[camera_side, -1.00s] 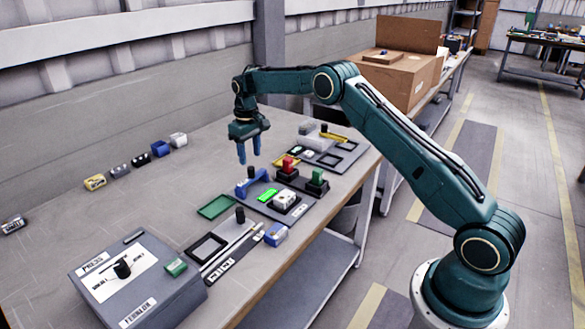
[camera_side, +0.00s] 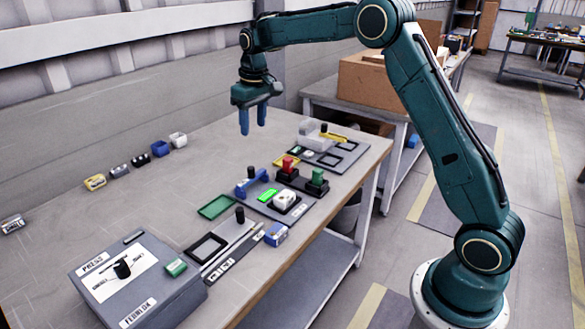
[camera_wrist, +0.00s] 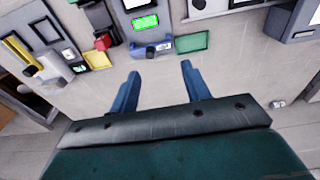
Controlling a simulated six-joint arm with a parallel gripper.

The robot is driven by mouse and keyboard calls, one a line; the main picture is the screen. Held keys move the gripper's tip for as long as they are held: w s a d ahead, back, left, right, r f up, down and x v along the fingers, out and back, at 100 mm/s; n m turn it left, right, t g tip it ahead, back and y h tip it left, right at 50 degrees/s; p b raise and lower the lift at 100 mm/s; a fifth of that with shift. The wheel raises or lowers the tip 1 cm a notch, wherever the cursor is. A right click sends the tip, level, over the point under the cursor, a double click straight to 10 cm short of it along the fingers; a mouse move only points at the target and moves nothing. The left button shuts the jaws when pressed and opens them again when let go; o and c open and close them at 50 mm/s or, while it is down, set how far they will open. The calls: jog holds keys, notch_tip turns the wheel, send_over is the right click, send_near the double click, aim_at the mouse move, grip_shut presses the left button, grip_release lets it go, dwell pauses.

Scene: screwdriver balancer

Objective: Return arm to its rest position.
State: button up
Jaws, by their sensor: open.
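My gripper (camera_side: 253,121) hangs above the far part of the workbench, fingers pointing down. Its two blue fingers are apart and nothing is between them. In the wrist view the gripper (camera_wrist: 157,85) also shows open and empty, with the bench surface beyond its tips. My arm is raised, with its elbow high at the top of the side view.
Several small parts lie along the left. A cardboard box (camera_side: 372,82) stands behind.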

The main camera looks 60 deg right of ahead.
jog(key=s+a+r+t, duration=0.1)
jog(key=s+a+r, duration=0.2)
jog(key=s+r, duration=0.45)
jog(key=s+a+r+t, duration=0.1)
jog(key=s+a+r, duration=0.25)
jog(key=s, duration=0.65)
jog(key=s+a+f+t, duration=0.1)
jog(key=s+f, duration=0.1)
jog(key=s, duration=0.8)
jog(key=s+a+f+t, duration=0.1)
jog(key=s+f, duration=0.1)
jog(key=s, duration=0.8)
jog(key=shift+s+a+f, duration=0.25)
jog(key=shift+s+f, duration=0.05)
jog(key=shift+s, duration=0.05)
